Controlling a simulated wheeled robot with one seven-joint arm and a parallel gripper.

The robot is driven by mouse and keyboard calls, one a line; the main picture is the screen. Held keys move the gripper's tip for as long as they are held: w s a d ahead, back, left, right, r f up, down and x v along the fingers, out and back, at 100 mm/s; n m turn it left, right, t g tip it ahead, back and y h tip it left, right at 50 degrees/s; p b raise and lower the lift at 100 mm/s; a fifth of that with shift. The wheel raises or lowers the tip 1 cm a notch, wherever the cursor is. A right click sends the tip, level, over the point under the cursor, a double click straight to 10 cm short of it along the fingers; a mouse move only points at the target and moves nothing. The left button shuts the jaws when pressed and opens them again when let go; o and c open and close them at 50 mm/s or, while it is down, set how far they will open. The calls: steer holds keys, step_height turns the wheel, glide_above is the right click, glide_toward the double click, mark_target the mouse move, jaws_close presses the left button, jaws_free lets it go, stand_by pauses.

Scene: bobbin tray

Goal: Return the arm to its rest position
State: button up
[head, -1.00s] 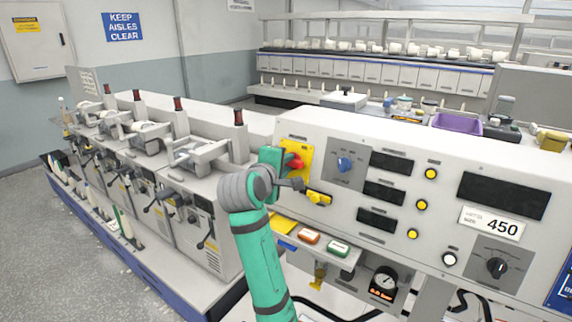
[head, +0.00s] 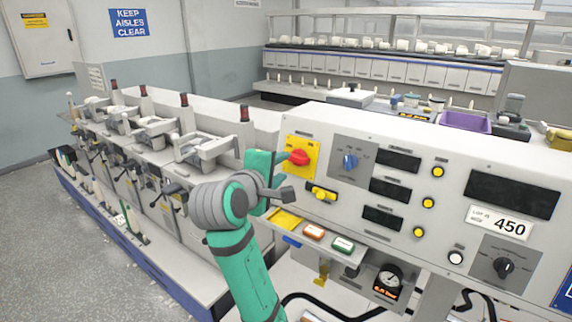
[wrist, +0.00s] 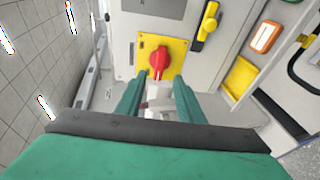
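My arm (head: 243,265) rises from the bottom of the head view, bent at a grey joint, in front of the control panel (head: 420,150). My gripper (head: 272,172) is beside the panel's left end, near a red rotary switch on a yellow plate (head: 300,158). In the wrist view my gripper (wrist: 158,88) shows two teal fingers spread apart. The red switch (wrist: 160,58) appears beyond the fingertips, with a gap that I cannot measure. I see nothing clearly held; the pale grey parts between the fingers look like machine behind them.
A yellow handle (head: 320,193) sits under the red switch. The spindle machine (head: 150,130) stands to the left. Floor (head: 40,240) is clear at far left.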

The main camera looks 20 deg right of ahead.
steer(key=shift+v, duration=0.8)
steer(key=a+f+t+y, duration=0.1)
steer(key=a+f+y, duration=0.15)
steer(key=f, duration=0.75)
steer(key=a+f+t+y, duration=0.1)
steer(key=a+f, duration=0.2)
steer(key=f, duration=0.7)
steer(key=s+a+f+m+y, duration=0.2)
steer(key=s+a+f, duration=0.2)
steer(key=s+f, duration=0.6)
steer(key=s+a+f+m+y, duration=0.2)
steer(key=s+a+f, duration=0.3)
steer(key=s+f, duration=0.5)
steer(key=s+a+f+m+t+y, duration=0.1)
steer(key=s+m, duration=0.5)
steer(key=s, duration=2.2)
steer(key=shift+a+f+y, duration=0.2)
steer(key=shift+f+y, duration=0.2)
steer(key=shift+y, duration=0.05)
